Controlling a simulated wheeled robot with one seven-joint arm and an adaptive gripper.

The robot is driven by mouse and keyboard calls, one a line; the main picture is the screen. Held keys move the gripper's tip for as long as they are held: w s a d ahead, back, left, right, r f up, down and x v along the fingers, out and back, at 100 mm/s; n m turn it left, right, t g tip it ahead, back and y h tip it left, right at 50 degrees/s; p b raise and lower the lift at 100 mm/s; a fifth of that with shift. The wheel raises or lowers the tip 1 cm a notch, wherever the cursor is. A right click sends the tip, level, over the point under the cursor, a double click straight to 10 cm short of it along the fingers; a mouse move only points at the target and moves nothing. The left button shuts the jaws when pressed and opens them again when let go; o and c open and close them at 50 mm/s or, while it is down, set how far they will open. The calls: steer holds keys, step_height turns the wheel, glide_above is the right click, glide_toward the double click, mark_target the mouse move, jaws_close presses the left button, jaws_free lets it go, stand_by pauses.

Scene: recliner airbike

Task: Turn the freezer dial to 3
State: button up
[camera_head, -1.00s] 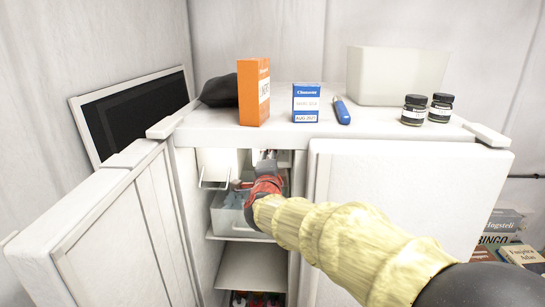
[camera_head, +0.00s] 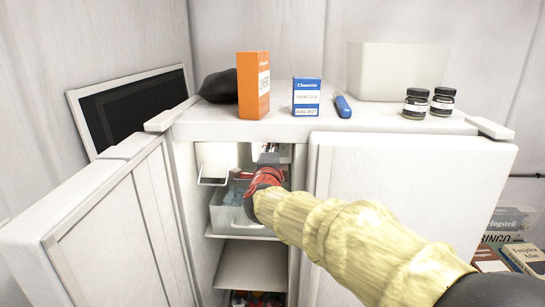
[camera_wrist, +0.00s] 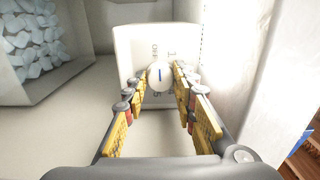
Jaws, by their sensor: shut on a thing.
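The freezer dial (camera_wrist: 160,77) is a round white knob with a dark blue pointer line on a white control box (camera_wrist: 130,42), inside the open compartment. The line stands nearly upright in the wrist view.
A left door (camera_head: 105,225) stands open; a right door panel (camera_head: 415,195) is beside my arm. A bin (camera_head: 225,215) of pale blue chunks sits below my gripper, also at upper left in the wrist view (camera_wrist: 78,62).

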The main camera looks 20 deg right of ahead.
steer(key=shift+m+b, duration=0.7)
steer(key=shift+m, duration=0.1)
steer(key=shift+f, duration=0.1)
steer(key=m+b, duration=0.3)
steer(key=b, duration=0.1)
